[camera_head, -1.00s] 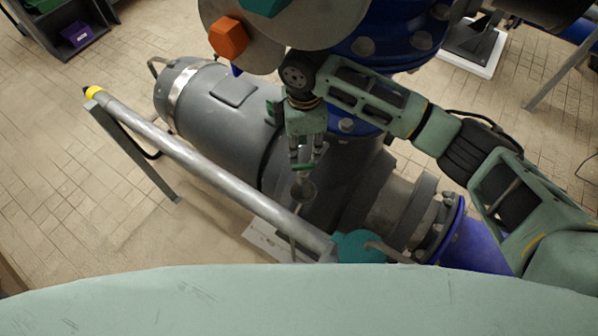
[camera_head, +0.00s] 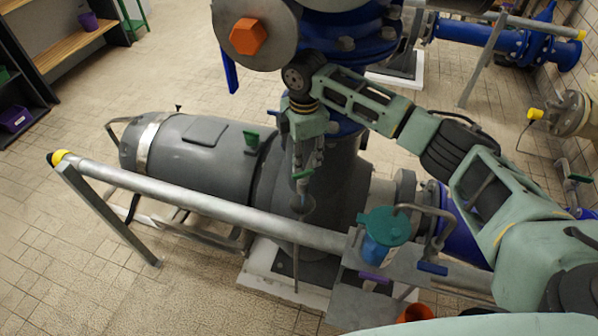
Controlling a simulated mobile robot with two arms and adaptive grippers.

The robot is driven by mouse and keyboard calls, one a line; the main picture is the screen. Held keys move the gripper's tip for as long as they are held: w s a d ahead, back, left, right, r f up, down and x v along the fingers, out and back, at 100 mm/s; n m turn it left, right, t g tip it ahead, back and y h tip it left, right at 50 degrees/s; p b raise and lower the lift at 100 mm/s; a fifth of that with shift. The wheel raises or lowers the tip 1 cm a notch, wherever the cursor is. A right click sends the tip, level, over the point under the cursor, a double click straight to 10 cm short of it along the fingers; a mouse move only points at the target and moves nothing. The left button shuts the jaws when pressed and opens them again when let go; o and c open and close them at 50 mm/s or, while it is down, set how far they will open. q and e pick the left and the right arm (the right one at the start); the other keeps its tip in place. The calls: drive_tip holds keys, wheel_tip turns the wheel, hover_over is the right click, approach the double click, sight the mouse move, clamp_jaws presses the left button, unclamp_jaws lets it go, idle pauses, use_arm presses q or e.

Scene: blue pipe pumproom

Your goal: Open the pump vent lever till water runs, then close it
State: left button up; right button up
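The grey pump (camera_head: 215,160) lies across the middle of the head view. A small green lever (camera_head: 302,174), apparently the vent lever, shows low on its near side, above a small grey funnel (camera_head: 303,200) and a thin drain pipe (camera_head: 296,262). My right gripper (camera_head: 303,168) points down from above, its fingertips right at the green lever. Whether the fingers are closed on it is too small to tell. No running water shows at the funnel. My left gripper is not in view.
A sloping grey rail (camera_head: 190,201) with a yellow end passes in front of the pump. A teal-lidded container (camera_head: 384,226) stands on a metal shelf (camera_head: 350,302) at the right of the rail. Blue pipework with an orange hexagonal knob (camera_head: 248,36) hangs above. Tiled floor is clear at left.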

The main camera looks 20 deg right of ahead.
sight(303, 172)
wheel_tip(303, 172, down, 4)
drive_tip(key=shift+f+p, duration=0.15)
drive_tip(key=shift+p, duration=0.15)
drive_tip(key=shift+f, duration=0.75)
drive_tip(key=c, duration=0.7)
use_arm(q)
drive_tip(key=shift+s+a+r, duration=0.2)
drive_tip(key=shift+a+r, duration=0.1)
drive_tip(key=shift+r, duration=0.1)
use_arm(e)
clamp_jaws()
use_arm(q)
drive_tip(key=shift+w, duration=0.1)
